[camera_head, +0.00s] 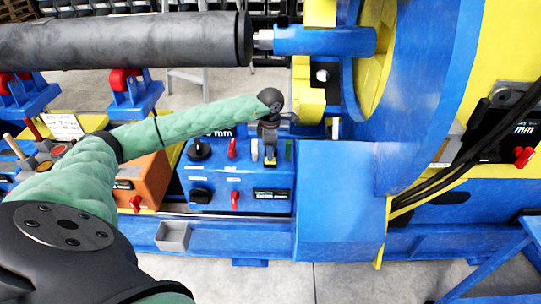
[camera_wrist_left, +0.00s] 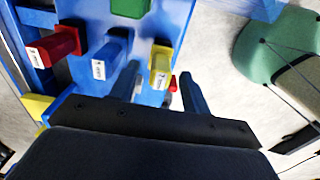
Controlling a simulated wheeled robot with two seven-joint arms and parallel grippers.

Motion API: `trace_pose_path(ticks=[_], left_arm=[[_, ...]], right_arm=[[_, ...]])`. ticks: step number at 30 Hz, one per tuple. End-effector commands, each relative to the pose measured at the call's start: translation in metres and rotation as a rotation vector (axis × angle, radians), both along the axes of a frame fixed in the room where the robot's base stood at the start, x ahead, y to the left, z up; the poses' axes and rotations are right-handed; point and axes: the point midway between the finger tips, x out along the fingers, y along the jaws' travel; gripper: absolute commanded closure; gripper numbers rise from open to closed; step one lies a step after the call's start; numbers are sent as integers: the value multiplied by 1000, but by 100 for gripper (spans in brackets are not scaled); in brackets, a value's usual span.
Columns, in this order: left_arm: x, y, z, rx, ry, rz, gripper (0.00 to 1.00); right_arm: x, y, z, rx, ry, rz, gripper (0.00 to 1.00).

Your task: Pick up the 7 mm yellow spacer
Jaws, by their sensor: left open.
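The yellow spacer (camera_wrist_left: 160,64) has a white label on its end, too small to read in the left wrist view. It sits on the blue fixture beside a blue spacer (camera_wrist_left: 108,60), a red spacer (camera_wrist_left: 54,46) and a green spacer (camera_wrist_left: 131,7). My left gripper (camera_wrist_left: 161,82) is open, and the yellow spacer shows between its two fingers, apparently just beyond the tips. I cannot tell whether they touch. In the head view my left gripper (camera_head: 270,150) points down over the top of the blue control box (camera_head: 242,190) and partly hides the spacers. My right gripper is out of view.
The large blue wheel of the positioner (camera_head: 425,100) stands to the right. A dark roller (camera_head: 125,40) spans the back left. Floor shows in front.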

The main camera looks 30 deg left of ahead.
Motion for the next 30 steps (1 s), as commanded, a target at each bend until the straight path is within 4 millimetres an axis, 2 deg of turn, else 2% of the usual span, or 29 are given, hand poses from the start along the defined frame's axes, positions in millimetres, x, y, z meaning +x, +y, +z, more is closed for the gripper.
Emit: trace_pose_path(ticks=[1, 6, 12, 13, 20, 30], left_arm=[[0, 0, -5, 1, 3, 1, 53], [0, 0, -24, -1, 1, 0, 53], [0, 0, -26, -1, -1, 0, 53], [0, 0, -26, -1, -1, 0, 55], [0, 0, -26, -1, -1, 0, 100], [1, 0, -22, 0, -1, 0, 100]], right_arm=[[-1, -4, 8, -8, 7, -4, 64], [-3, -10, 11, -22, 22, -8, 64], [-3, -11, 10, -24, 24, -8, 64], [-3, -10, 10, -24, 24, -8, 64], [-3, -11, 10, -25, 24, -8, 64], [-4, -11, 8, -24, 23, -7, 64]])
